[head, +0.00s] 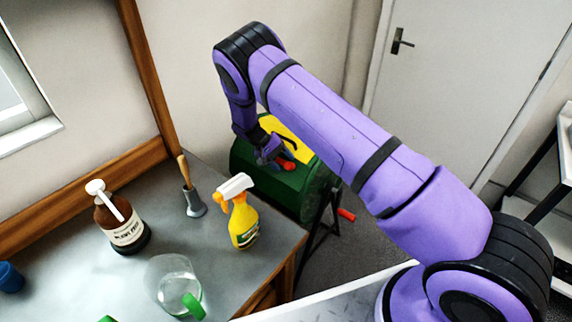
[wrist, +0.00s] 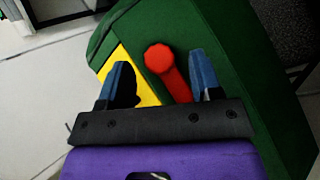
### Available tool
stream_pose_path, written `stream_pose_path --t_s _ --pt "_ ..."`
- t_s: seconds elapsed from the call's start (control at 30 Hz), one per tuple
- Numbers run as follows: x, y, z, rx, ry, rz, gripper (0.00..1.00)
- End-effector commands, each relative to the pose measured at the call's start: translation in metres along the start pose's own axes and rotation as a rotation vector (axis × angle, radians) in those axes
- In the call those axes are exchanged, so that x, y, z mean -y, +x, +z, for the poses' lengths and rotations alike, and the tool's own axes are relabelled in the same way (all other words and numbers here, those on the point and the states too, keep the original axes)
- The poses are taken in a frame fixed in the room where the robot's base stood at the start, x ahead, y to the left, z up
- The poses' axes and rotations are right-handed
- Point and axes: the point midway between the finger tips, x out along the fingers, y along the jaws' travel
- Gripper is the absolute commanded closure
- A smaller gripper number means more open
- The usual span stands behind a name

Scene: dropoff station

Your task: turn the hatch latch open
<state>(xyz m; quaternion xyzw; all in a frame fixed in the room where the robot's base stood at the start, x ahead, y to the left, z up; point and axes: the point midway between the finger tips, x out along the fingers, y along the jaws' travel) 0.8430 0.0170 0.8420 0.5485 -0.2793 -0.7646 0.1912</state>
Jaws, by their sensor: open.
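A green drum (head: 240,168) on a dark stand is beyond the bench corner, with a yellow hatch panel (head: 290,135) on its top. The red latch handle (head: 289,166) is beside my gripper (head: 268,158). In the wrist view the red latch (wrist: 160,60), with its round knob, shows between the two blue fingertips of my gripper (wrist: 162,78). The fingers are open, with a gap on each side of the latch. The yellow panel (wrist: 117,62) is partly hidden by the left finger. The latch's lower end is hidden behind the gripper's dark bar.
The grey bench holds a yellow spray bottle (head: 243,222), a brown pump bottle (head: 120,225), a brush in a holder (head: 193,200) and a glass jug (head: 172,283). A red crank grip (head: 346,215) sticks out at the drum's stand. A closed door (head: 450,80) stands behind.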

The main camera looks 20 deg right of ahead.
Motion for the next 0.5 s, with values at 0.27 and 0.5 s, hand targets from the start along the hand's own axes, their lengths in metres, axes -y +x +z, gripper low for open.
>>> stream_pose_path --t_s 0.27,0.5 --pt "0.0 -0.054 0.0 -0.002 0.0 -0.002 0.41" --pt "0.0 -0.082 0.0 -0.002 0.0 -0.001 0.41"
